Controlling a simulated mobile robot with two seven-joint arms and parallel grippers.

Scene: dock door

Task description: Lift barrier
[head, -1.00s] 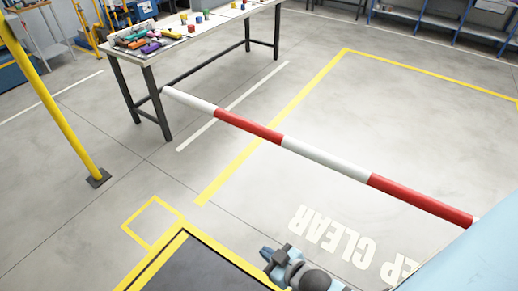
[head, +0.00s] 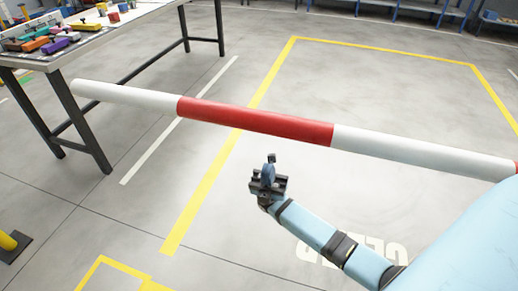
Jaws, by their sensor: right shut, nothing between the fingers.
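The barrier (head: 256,119) is a long pole with red and white bands. It runs across the head view from the upper left to the right edge, tilted slightly down to the right. Its right end is cut off behind a light blue part at the right. My right gripper (head: 270,164) is below the red band in the picture, apart from the pole, with its fingers pointing up towards it. It is shut and holds nothing. My left gripper is not in view.
A workbench (head: 93,46) with colourful items stands at the upper left, near the barrier's left end. A yellow post base (head: 13,243) is at the lower left. Yellow floor lines (head: 213,190) mark the open concrete floor. Blue shelving (head: 452,10) stands at the back right.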

